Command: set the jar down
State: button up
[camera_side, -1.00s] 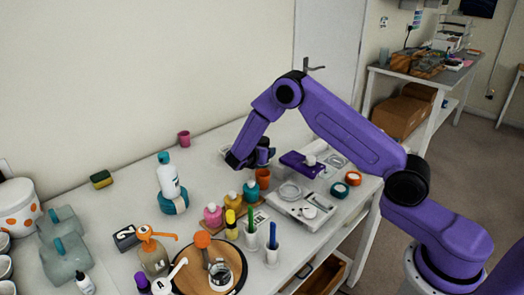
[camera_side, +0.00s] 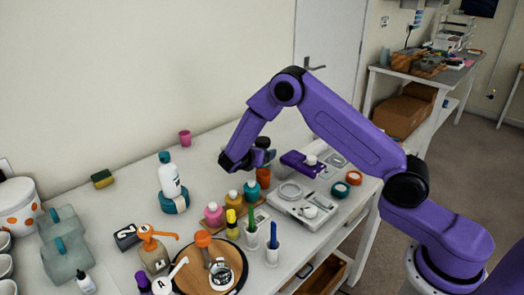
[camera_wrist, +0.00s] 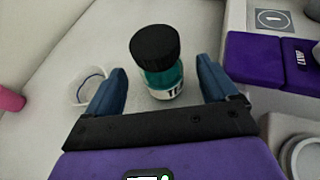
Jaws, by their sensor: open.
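The jar (camera_wrist: 160,62) is teal with a black lid and a partly readable white label. In the wrist view it stands upright on the pale table, between my open fingers, with gaps visible on both sides. In the side view its dark lid (camera_side: 262,142) shows just right of my gripper (camera_side: 236,161), which partly hides the jar. My gripper also shows in the wrist view (camera_wrist: 162,68), its two blue fingers spread apart and holding nothing.
A clear round container (camera_wrist: 88,88) is left of the fingers, and a pink cup (camera_side: 185,137) stands farther left. A purple box (camera_side: 301,163) lies to the right. Several small bottles, including a yellow one (camera_side: 251,191), stand in front. Table behind the gripper is open.

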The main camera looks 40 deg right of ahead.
jog(key=v, duration=0.8)
jog(key=s+a+r+m+g+y, duration=0.1)
jog(key=s+r+m+y, duration=0.1)
jog(key=s, duration=1.1)
jog(key=s+a+r+m+g+y, duration=0.1)
jog(key=s+y, duration=0.5)
jog(key=s, duration=0.7)
jog(key=s+a+r+m+g+y, duration=0.1)
jog(key=s+r+m+g+y, duration=0.2)
jog(key=s+m, duration=0.4)
jog(key=s+r+y, duration=0.1)
jog(key=s+y, duration=0.1)
jog(key=s, duration=0.4)
jog(key=shift+s+a+r, duration=0.2)
jog(key=shift+a, duration=0.05)
